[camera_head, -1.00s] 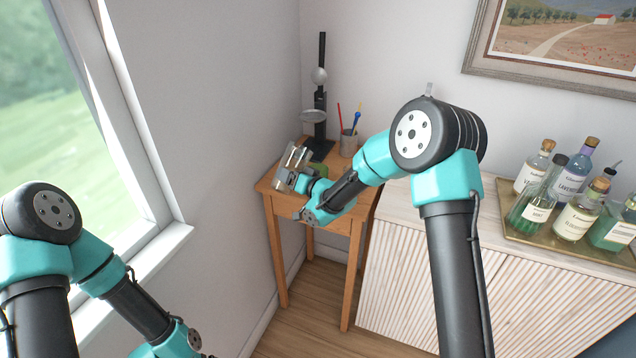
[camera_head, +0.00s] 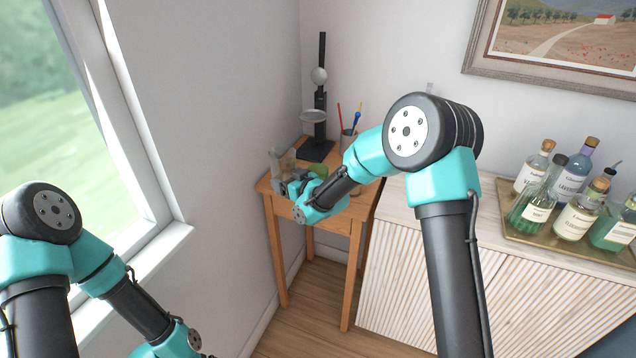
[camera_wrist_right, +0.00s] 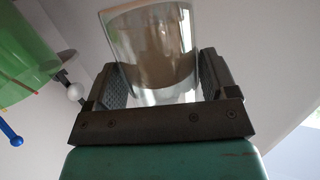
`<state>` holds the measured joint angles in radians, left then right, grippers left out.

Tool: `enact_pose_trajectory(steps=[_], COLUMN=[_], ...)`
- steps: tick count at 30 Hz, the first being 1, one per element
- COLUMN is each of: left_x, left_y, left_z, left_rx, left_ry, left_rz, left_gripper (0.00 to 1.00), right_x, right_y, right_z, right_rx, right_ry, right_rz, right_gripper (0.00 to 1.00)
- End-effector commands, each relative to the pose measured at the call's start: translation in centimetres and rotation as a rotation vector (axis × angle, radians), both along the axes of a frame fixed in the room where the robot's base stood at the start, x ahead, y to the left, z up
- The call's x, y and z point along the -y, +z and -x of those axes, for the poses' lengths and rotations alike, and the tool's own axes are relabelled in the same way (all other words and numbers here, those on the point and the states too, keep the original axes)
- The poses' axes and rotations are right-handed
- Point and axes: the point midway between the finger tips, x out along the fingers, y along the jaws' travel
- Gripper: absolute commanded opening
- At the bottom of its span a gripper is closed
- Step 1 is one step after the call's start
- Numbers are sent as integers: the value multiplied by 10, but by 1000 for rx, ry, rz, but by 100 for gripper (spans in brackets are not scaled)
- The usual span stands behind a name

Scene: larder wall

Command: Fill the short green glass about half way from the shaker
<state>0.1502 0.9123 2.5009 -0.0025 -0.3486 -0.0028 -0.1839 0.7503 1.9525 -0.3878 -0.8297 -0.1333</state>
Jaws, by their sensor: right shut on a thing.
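My right gripper (camera_head: 284,178) is at the small wooden table, shut on the silvery shaker (camera_head: 287,159). In the right wrist view the shiny shaker (camera_wrist_right: 155,55) sits between both jaws. In the head view it looks nearly upright, partly hidden by the gripper. The short green glass (camera_head: 318,170) stands on the table just right of the gripper, partly hidden by my arm. It also shows in the right wrist view (camera_wrist_right: 25,60), at the left and apart from the shaker. Its fill level cannot be seen. My left gripper is out of view.
A black stand (camera_head: 318,148) with a ring and a pale ball rises behind the glass. A cup of pens (camera_head: 348,145) is beside it. The small table (camera_head: 340,217) stands in the corner. A tray of bottles (camera_head: 515,228) lies on the cabinet at right.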

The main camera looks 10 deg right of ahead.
Motion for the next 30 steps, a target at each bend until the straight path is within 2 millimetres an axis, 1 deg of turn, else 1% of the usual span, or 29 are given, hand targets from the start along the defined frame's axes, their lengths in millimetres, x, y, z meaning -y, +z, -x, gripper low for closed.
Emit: enact_pose_trajectory(steps=[10,13,18,20,28,30], left_x=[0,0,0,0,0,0], left_y=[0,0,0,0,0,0], left_z=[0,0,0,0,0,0], left_rx=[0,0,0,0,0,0], left_ry=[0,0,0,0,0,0], left_rz=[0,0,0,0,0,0], left_gripper=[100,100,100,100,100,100], right_x=[0,0,-1,-1,0,1], right_y=[0,-9,-33,-38,-39,-38], right_z=[0,0,-1,-1,-1,-1], right_rx=[6,3,2,3,4,-9], right_ry=[1,0,0,0,0,-1], right_rz=[8,9,8,8,7,-22], right_gripper=[28,28,28,28,28,28])
